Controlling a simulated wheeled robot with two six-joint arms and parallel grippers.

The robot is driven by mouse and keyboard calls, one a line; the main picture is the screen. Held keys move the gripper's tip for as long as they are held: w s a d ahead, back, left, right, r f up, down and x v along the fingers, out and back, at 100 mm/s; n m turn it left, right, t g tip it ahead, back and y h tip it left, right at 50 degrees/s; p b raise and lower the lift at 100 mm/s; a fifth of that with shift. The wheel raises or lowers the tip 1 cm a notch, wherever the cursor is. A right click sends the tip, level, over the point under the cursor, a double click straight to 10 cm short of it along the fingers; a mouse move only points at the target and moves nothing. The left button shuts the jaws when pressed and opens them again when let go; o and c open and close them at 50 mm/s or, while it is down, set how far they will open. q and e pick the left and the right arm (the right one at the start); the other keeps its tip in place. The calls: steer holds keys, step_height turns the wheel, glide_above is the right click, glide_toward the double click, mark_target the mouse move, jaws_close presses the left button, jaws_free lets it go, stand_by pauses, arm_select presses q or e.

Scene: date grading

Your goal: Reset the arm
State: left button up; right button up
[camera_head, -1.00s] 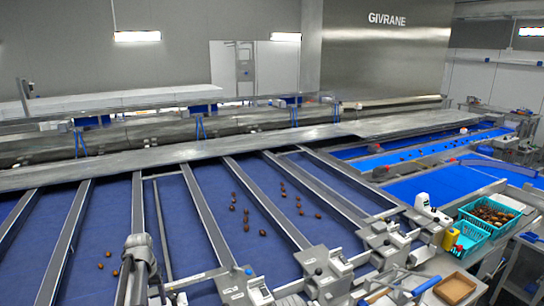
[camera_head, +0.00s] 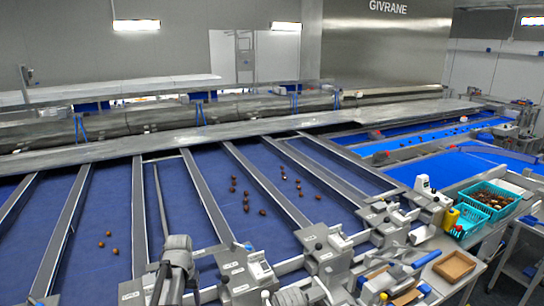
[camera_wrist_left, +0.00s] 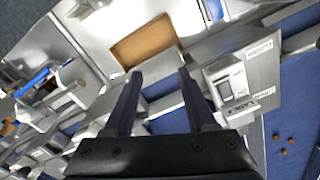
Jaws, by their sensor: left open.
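My left gripper (camera_wrist_left: 158,78) shows in the left wrist view with its two dark fingers apart and nothing between them. Beyond the fingertips lies a shallow brown tray (camera_wrist_left: 146,42) on a pale surface; the gripper does not touch it. The same tray (camera_head: 454,266) shows at the lower right of the head view. A grey arm link of mine (camera_head: 177,252) rises at the bottom of the head view, over the near ends of the lanes. The left fingers are not clear in the head view. My right gripper is in neither view.
Blue belt lanes (camera_head: 98,205) with metal dividers carry scattered brown dates (camera_head: 262,212). Grey lane-end units (camera_head: 245,272) line the near side. At right stand a teal crate (camera_head: 486,203) of dates, a yellow bottle (camera_head: 451,217) and a white device (camera_head: 422,184). Blue-handled tools (camera_head: 427,258) lie beside the tray.

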arm_select(q)
steer(key=s+d+f+m+b, duration=0.4)
steer(key=s+d+f+b, duration=1.2)
steer(key=d, duration=0.3)
steer(key=shift+s+d+f+y, duration=0.3)
steer(key=shift+s+f+y, duration=0.1)
steer(key=shift+s+f, duration=0.25)
steer(key=shift+o, duration=0.4)
